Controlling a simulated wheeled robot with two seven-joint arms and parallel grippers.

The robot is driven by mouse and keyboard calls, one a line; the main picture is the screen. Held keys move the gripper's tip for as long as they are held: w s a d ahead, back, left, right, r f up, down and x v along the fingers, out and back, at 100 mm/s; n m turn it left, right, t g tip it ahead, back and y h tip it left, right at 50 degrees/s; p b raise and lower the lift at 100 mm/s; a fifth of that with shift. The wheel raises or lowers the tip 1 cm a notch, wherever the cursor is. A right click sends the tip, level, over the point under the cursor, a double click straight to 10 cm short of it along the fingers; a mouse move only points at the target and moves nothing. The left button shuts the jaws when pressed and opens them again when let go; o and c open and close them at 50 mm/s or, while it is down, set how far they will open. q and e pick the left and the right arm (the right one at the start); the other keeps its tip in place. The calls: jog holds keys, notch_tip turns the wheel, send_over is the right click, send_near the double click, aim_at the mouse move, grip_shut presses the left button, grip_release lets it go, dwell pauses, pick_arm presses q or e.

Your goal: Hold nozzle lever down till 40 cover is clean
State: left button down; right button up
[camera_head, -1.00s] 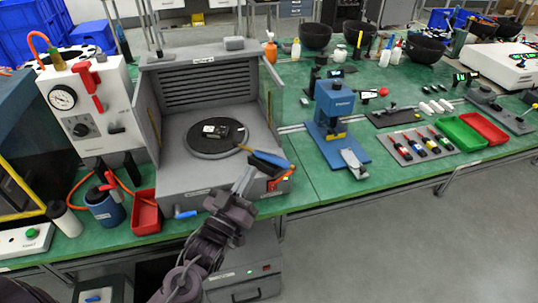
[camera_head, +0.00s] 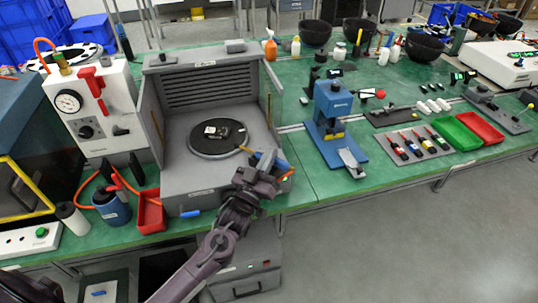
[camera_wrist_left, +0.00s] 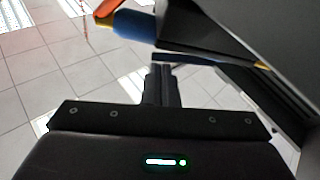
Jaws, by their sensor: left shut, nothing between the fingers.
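The air nozzle (camera_head: 282,166), with a blue body and yellow tip, sits at the right front corner of a grey booth (camera_head: 200,204). Its tip points over the round black turntable (camera_head: 201,151). A small black cover (camera_head: 217,131) with a white label lies on the turntable. My left gripper (camera_head: 267,158) is at the nozzle and hides part of it. In the left wrist view its fingers (camera_wrist_left: 161,84) are shut and empty, just below the blue nozzle body (camera_wrist_left: 134,25). An orange part shows there too; I cannot tell whether the fingers touch the lever.
A pressure-gauge panel (camera_head: 92,110) with an orange hose stands left of the booth. A red bin (camera_head: 151,213) is at its front left. A blue press (camera_head: 330,115) stands to the right. Clear green tabletop (camera_head: 305,185) lies between booth and press.

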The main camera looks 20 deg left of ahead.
pick_arm(q)
jog(key=shift+f, duration=0.1)
jog(key=shift+d+f+m+h+b, duration=0.1)
jog(key=shift+f+m+h+b, duration=0.3)
jog(key=shift+f+m+b, duration=0.45)
jog(key=shift+r+p, duration=0.3)
dwell(0.9)
dwell(1.4)
